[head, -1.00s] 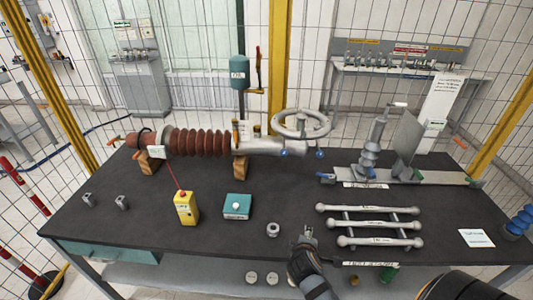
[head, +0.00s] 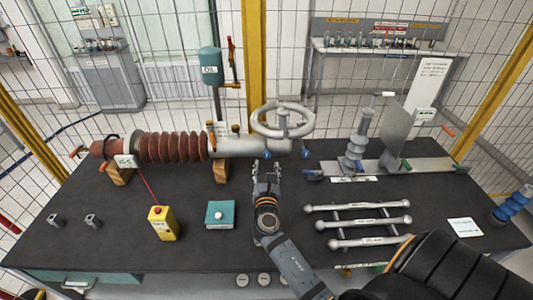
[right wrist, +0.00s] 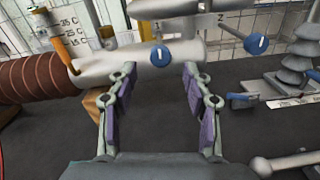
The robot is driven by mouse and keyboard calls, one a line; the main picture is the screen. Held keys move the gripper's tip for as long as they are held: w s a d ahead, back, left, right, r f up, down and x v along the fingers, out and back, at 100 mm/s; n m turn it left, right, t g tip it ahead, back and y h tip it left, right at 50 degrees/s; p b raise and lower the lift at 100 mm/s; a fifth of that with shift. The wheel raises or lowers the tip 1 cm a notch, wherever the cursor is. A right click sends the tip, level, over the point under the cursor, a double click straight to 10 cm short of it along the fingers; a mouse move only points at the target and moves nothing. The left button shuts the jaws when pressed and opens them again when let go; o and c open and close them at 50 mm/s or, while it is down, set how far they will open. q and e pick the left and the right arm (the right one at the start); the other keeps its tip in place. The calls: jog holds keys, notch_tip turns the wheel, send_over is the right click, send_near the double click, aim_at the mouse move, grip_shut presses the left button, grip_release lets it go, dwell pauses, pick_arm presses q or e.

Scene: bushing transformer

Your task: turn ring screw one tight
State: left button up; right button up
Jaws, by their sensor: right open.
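The left knob (head: 267,154) and the right knob (head: 304,152) are below the ring (head: 283,121). My left gripper is out of view.
A teal box (head: 221,214) and a yellow control box (head: 162,224) stand left of my right arm. Three grey rods (head: 357,224) lie to its right. A grey fixture with a ribbed post (head: 357,148) stands at the back right. The left front of the table (head: 110,250) is mostly clear.

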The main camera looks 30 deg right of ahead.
aim_at(266, 157)
jog(key=p+x, duration=0.1)
jog(key=x, duration=0.5)
jog(key=shift+f, duration=0.2)
jog(key=shift+w+d, duration=0.25)
jog(key=shift+w, duration=0.1)
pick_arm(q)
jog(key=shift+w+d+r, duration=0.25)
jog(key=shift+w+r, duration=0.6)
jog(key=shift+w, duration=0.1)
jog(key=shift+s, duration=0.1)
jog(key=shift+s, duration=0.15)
pick_arm(e)
grip_shut()
